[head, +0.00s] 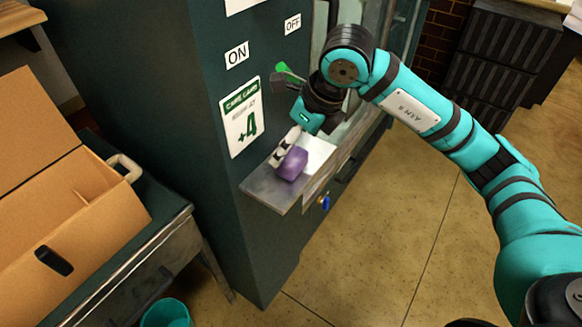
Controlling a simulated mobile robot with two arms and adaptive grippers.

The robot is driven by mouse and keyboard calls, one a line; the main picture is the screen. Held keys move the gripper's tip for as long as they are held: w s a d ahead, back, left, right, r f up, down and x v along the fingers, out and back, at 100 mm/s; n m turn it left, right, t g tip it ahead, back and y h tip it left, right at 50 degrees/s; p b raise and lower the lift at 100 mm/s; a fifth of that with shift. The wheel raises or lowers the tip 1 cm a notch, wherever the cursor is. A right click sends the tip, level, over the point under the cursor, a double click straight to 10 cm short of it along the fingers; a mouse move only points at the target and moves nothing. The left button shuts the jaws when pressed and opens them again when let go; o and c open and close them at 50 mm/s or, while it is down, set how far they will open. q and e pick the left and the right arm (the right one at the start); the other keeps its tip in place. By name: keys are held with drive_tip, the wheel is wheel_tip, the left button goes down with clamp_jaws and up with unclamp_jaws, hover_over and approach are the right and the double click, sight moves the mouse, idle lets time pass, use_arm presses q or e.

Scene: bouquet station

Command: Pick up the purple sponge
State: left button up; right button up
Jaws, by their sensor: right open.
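The purple sponge (292,164) lies on a small metal shelf (265,188) that juts from the front of a dark green cabinet. My right gripper (290,146) comes down from above, just over the sponge, and is open. A black-and-white piece, apparently part of the gripper, is close beside the sponge's upper left; I cannot tell if they touch. The far side of the sponge is partly hidden. My left gripper is out of view.
The green cabinet (180,70) carries ON and OFF labels and a care card (241,117). A cardboard box (65,190) sits on a side table at left, with a teal bin (166,314) below. Open floor (390,240) lies right of the shelf.

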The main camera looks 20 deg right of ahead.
sight(292, 155)
drive_tip(key=shift+f, duration=0.4)
drive_tip(key=b+x, duration=0.1)
drive_tip(key=x, duration=0.2)
drive_tip(key=d+b+x, duration=0.1)
drive_tip(key=shift+a+f+b, duration=0.1)
drive_tip(key=shift+f+b, duration=0.25)
drive_tip(key=shift+f, duration=0.1)
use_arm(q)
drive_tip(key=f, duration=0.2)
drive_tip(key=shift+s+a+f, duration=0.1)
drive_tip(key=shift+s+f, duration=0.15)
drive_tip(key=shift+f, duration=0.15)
use_arm(e)
drive_tip(key=c, duration=0.7)
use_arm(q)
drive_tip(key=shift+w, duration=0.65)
use_arm(e)
drive_tip(key=c, duration=0.5)
